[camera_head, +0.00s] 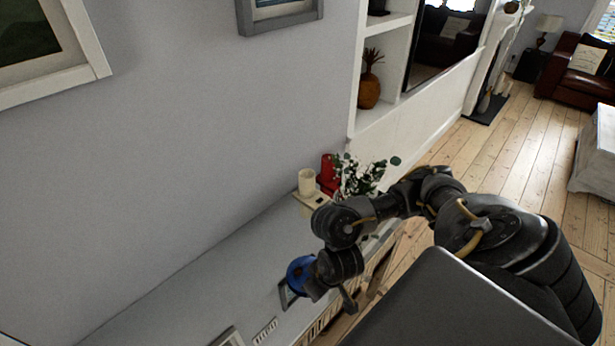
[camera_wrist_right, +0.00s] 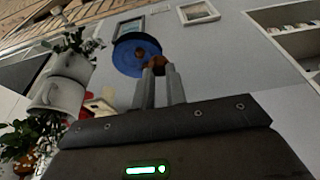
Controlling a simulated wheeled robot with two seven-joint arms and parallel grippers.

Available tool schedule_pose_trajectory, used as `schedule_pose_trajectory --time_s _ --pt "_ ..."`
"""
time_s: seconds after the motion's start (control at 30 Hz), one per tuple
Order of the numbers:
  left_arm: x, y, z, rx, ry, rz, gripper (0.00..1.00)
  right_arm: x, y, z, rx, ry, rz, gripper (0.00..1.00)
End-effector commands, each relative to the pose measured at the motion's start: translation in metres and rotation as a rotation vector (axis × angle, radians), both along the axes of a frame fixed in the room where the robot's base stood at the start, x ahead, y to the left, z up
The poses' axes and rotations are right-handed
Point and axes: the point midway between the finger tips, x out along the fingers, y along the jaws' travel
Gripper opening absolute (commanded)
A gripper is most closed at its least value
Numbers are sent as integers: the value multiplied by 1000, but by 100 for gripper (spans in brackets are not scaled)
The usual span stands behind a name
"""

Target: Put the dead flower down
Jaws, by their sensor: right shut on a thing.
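My right gripper (camera_wrist_right: 159,72) is shut on a small brown thing at its fingertips in the right wrist view. A round blue thing (camera_wrist_right: 137,54) with a brown middle sits right at the fingertips and seems to be one piece with it, perhaps a blue pot with the dead flower. No petals or stem can be made out. In the head view the blue thing (camera_head: 299,271) shows at the end of my right arm, over the grey cabinet top (camera_head: 205,275). Whether it touches the top cannot be told. My left gripper is in neither view.
A cream candle (camera_head: 306,182), a red candle (camera_head: 328,167) and a leafy plant with white flowers (camera_head: 362,176) stand farther along the top. The stretch of top along the wall is clear.

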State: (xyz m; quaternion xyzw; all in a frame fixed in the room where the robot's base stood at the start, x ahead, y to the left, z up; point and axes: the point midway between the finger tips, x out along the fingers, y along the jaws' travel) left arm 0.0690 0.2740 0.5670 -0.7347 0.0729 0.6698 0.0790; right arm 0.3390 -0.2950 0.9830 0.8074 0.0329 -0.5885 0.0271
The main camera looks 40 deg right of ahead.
Motion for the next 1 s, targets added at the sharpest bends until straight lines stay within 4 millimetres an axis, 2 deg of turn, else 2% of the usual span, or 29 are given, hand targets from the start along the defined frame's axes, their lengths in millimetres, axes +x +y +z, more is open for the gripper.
schedule_pose_trajectory --time_s 0.27,0.47,0.6,0.63,0.77,0.83,1.0 --pt "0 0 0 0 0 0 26 5 -2 -4 4 1 -3 0" --pt "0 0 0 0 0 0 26 15 -17 -13 1 7 -8 0" --pt "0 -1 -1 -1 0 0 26 35 -33 -24 0 6 -11 0" --pt "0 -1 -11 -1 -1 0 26 43 -40 -33 -3 4 -10 0" --pt "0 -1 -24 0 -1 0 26 70 -62 -47 -2 2 -9 0" --pt "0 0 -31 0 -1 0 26 78 -69 -63 0 4 -10 0" --pt "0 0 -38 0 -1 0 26 95 -82 -85 -1 1 -4 0"
